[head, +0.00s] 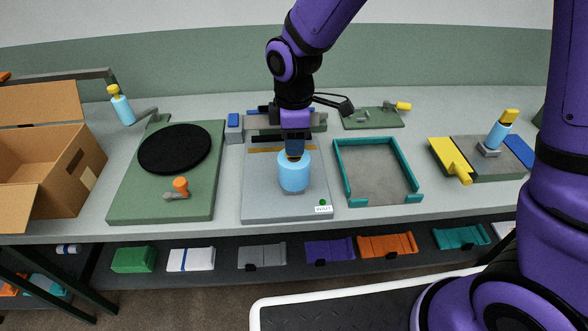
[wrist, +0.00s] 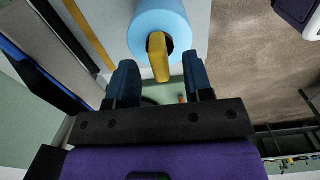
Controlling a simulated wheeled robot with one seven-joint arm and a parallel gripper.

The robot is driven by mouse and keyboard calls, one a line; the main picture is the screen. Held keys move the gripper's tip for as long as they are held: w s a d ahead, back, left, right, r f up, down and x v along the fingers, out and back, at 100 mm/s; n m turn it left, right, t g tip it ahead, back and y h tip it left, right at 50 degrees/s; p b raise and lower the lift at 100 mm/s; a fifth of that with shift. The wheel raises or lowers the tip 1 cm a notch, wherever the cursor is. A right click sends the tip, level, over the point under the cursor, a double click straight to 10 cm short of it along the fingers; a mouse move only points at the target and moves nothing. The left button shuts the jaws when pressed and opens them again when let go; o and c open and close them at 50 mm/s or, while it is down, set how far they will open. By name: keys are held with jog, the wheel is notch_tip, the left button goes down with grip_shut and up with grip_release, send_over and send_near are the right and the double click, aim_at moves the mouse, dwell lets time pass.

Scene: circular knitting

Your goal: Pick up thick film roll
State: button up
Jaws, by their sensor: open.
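The thick film roll (head: 294,172) is a light blue cylinder with a yellow core end on top. It stands upright on the grey plate (head: 258,203) near the middle of the bench. My gripper (head: 294,152) is directly above it, pointing down. In the wrist view the blue roll (wrist: 158,22) is at the top centre and its yellow core (wrist: 158,60) sticks out towards me. My open gripper (wrist: 160,72) has one finger on each side of the core's line, with visible gaps. I cannot tell exactly how deep the fingertips reach along the core.
A green board with a black disc (head: 174,148) lies to the left. A teal-edged tray (head: 345,184) is to the right. A cardboard box (head: 45,165) stands far left.

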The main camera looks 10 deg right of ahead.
jog(key=shift+f, duration=0.8)
jog(key=shift+c, duration=0.2)
grip_shut()
jog(key=shift+r, duration=0.2)
